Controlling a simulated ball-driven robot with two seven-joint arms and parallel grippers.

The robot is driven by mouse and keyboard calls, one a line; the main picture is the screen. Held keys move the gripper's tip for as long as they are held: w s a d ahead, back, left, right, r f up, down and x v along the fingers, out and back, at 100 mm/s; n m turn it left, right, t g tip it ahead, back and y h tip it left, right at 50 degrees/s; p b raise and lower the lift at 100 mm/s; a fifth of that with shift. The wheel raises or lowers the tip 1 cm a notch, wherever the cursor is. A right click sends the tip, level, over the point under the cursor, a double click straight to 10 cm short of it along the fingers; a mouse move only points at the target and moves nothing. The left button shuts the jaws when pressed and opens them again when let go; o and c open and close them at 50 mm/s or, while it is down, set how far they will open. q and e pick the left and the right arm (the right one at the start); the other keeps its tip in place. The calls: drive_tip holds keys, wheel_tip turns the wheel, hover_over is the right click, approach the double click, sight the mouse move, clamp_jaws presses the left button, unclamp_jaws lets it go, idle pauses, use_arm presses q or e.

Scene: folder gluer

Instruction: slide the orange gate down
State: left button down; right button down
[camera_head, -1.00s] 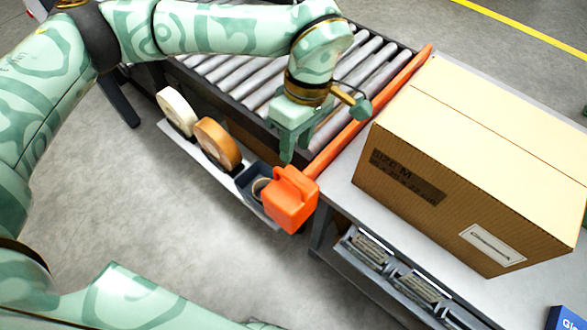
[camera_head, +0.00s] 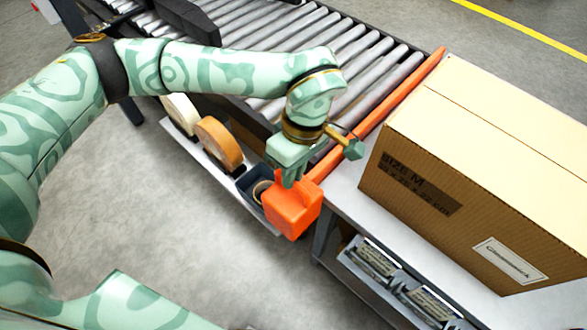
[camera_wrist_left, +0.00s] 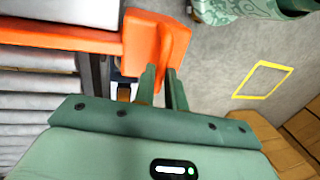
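The orange gate (camera_head: 385,110) is a long bar between the roller conveyor and the table, with a chunky orange handle (camera_head: 292,212) at its near end. In the left wrist view the handle (camera_wrist_left: 146,43) has a raised grip that tapers toward my fingers. My left gripper (camera_head: 292,180) is just above the handle, pointing down. In the left wrist view its two fingers (camera_wrist_left: 162,76) stand apart with a gap between them, at the grip's lower end; I cannot tell whether they touch it. My right gripper is out of view.
A big cardboard box (camera_head: 470,170) stands on the grey table (camera_head: 345,195), right of the gate. The roller conveyor (camera_head: 345,75) lies behind. A tray with tape rolls (camera_head: 218,143) hangs along its near side. Open floor lies at the lower left.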

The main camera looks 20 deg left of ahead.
sight(292, 191)
use_arm(q)
wheel_tip(292, 191, down, 5)
drive_tip(key=shift+f, duration=0.25)
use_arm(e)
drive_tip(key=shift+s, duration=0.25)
